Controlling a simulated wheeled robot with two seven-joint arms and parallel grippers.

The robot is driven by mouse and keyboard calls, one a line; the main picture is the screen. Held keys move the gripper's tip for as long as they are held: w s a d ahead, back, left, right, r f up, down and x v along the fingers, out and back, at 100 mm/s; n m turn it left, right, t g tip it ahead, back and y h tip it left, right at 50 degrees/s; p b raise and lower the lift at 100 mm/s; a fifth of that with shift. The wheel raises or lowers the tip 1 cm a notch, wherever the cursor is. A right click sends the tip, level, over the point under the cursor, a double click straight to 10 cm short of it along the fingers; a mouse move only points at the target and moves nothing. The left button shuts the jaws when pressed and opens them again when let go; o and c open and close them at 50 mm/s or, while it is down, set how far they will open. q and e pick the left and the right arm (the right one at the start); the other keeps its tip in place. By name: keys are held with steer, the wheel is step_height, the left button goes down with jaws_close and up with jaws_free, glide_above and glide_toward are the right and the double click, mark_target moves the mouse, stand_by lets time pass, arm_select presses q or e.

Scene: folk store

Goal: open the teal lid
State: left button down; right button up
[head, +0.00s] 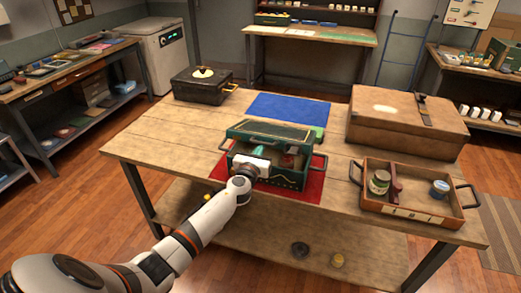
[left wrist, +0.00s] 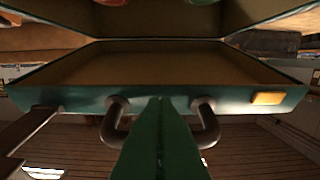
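The teal box (head: 285,181) sits on a red mat on the table, and red items show inside it. Its teal lid (head: 270,133) is raised and tilted, clear of the box front. The left wrist view shows the lid's tan inside (left wrist: 150,65), its teal rim (left wrist: 75,99) and a grey bar handle (left wrist: 209,120). My left gripper (head: 254,152) is at the box front, under the lid; its green fingers (left wrist: 160,100) are together and cross in front of the handle, hiding its middle. I see nothing held between them. My right gripper is out of view.
The red mat (head: 313,193) lies under the box, and a blue mat (head: 290,108) lies behind it. At right are a large brown case (head: 395,128) and a wooden tray (head: 410,212) with jars. A black case (head: 200,88) stands back left. The table's left part is clear.

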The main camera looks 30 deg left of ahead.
arm_select(q)
steer(key=shift+w+a+r+p, duration=0.1)
steer(key=shift+w+r+p, duration=0.15)
steer(key=shift+r+p, duration=0.35)
steer(key=shift+w+r+p, duration=0.2)
steer(key=shift+r+p, duration=0.2)
steer(key=shift+r, duration=0.25)
steer(key=shift+w+r+p, duration=0.15)
steer(key=shift+r+p, duration=0.2)
steer(key=shift+r, duration=0.1)
steer(key=shift+w+a+r+p, duration=0.15)
steer(key=shift+w+r+p, duration=0.3)
steer(key=shift+r, duration=0.35)
